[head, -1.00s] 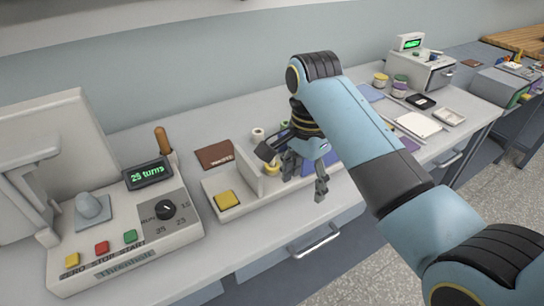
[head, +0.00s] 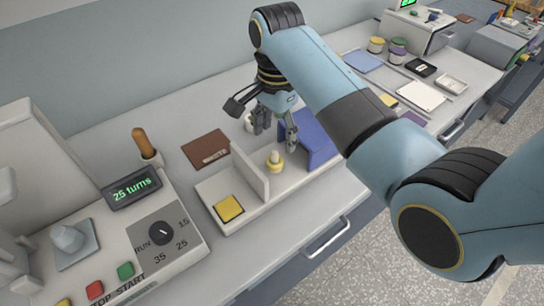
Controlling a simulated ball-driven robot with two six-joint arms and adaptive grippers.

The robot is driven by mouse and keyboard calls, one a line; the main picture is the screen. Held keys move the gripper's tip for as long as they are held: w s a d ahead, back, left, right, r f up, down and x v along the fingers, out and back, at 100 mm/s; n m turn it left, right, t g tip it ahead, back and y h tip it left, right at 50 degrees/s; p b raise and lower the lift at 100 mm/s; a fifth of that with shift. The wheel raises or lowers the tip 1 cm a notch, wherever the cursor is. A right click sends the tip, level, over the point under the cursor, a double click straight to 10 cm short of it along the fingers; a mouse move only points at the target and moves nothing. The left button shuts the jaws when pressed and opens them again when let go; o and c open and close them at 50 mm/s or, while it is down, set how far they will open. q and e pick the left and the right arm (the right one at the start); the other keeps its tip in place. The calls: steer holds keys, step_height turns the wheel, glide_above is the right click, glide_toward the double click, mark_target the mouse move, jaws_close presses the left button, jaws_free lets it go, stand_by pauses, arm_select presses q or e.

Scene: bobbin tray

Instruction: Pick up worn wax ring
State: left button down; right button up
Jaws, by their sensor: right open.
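A pale yellow ring (head: 276,166) sits around a short light post on the cream tray (head: 255,210), just right of the upright divider. I take it for the worn wax ring, but its wear is too small to make out. My right gripper (head: 276,138) is open and points down above and slightly behind this ring, with no visible contact. A small white round piece (head: 249,121) stands behind the gripper's left finger and is partly hidden. My left gripper is out of view.
A yellow square pad (head: 229,208) lies in the tray's left part. A blue block (head: 318,138) stands close to the gripper's right. A brown card (head: 206,149) lies behind the tray. The turns-counter machine (head: 160,255) fills the left.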

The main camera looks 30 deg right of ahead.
mark_target(275, 152)
step_height(275, 152, down, 2)
steer(key=shift+f, duration=0.15)
step_height(275, 152, down, 5)
steer(key=shift+a+f+p, duration=0.1)
steer(key=shift+a+p, duration=0.05)
steer(key=shift+p, duration=0.35)
steer(key=shift+f, duration=0.15)
steer(key=shift+c, duration=0.9)
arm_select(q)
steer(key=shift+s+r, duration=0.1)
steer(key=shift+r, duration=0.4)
arm_select(e)
steer(key=c, duration=0.7)
